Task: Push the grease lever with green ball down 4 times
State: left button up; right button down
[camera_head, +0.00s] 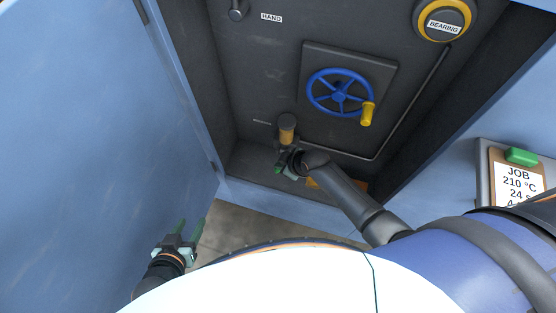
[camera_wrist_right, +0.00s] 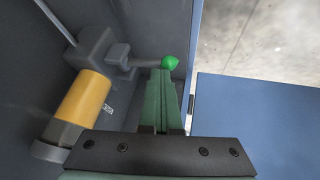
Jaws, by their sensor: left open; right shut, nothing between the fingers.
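The green ball (camera_wrist_right: 170,63) sits on the end of the short grey grease lever (camera_wrist_right: 130,60), which sticks out from a grey block in the right wrist view. My right gripper (camera_wrist_right: 164,78) is shut and empty, with its tips just below the ball in that picture; I cannot tell whether they touch it. In the head view my right gripper (camera_head: 287,168) reaches into the cabinet's bottom, and the ball and lever cannot be made out there. The amber grease cup (camera_head: 287,128) stands just behind it and also shows in the right wrist view (camera_wrist_right: 83,107). My left gripper (camera_head: 182,232) is open and empty, outside the cabinet.
A blue handwheel (camera_head: 340,93) with a yellow handle is on the back panel, above and right of my right gripper. A thin pipe (camera_head: 410,108) runs along the panel. The blue door (camera_head: 90,130) stands at the left. A job clipboard (camera_head: 515,180) hangs at the right.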

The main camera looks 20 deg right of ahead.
jog(key=shift+w+d+r+p, duration=0.15)
jog(key=shift+w+r+p, duration=0.05)
jog(key=shift+r+p, duration=0.45)
jog(key=shift+w+d+r+p, duration=0.1)
jog(key=shift+w+r+p, duration=0.15)
jog(key=shift+r+p, duration=0.4)
jog(key=shift+w+d+r+p, duration=0.2)
jog(key=shift+r+p, duration=0.3)
jog(key=shift+r, duration=0.25)
jog(key=r+p, duration=0.1)
jog(key=w+r+p, duration=0.1)
jog(key=r, duration=0.1)
jog(key=d+r+p, duration=0.1)
jog(key=p, duration=0.1)
jog(key=shift+w+r, duration=0.25)
jog(key=shift+r, duration=0.1)
jog(key=shift+d+r, duration=0.1)
dwell(1.2)
dwell(0.4)
